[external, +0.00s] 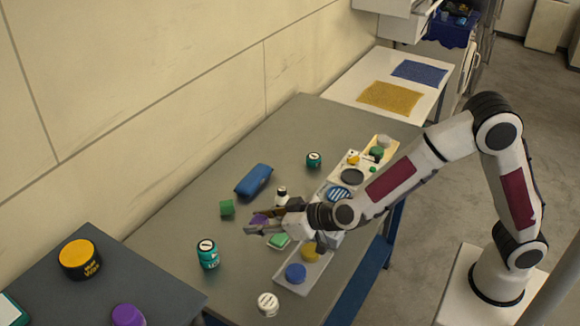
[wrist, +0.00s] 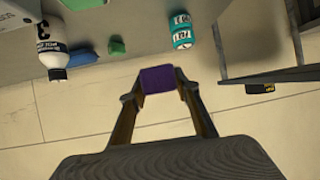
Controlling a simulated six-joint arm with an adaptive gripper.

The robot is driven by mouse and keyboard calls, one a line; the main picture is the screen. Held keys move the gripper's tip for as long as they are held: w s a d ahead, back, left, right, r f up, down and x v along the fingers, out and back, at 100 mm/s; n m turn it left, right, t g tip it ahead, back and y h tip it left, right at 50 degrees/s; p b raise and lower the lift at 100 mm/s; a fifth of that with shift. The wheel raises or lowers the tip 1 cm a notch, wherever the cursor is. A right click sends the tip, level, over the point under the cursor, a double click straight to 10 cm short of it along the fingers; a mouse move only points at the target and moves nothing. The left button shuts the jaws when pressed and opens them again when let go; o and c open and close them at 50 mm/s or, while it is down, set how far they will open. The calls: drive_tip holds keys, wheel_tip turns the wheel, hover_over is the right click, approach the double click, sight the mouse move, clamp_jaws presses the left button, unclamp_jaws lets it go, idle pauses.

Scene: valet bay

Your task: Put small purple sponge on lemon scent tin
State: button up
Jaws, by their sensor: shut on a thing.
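The small purple sponge (wrist: 158,79) is pinched between the two fingertips of my gripper (wrist: 159,84) in the wrist view. In the external view the sponge (external: 259,219) shows between the fingers of my gripper (external: 257,223), which appear to be above the grey table. I cannot read the words lemon scent on any tin. One teal tin with a white-marked top (external: 208,254) stands to the lower left of my gripper; it also shows in the wrist view (wrist: 182,32). Another teal tin (external: 314,160) stands farther back.
A green block (external: 227,208), a blue case (external: 253,180) and a black-and-white bottle (external: 281,196) are near my gripper. A tray (external: 318,275) holds blue and yellow items. A white-topped tin (external: 268,303) stands in front. A yellow-topped wax tin (external: 80,259) is on the side table.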

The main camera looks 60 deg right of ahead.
drive_tip(key=a+r+n+y, duration=0.2)
drive_tip(key=a, duration=0.1)
drive_tip(key=n+g+y, duration=0.4)
drive_tip(key=n+y, duration=0.1)
drive_tip(key=n, duration=0.1)
hover_over(268, 301)
drive_tip(key=shift+a+f, duration=0.1)
drive_tip(key=shift+f, duration=0.7)
idle(0.6)
drive_tip(key=shift+f, duration=3.15)
drive_tip(key=shift+f, duration=1.85)
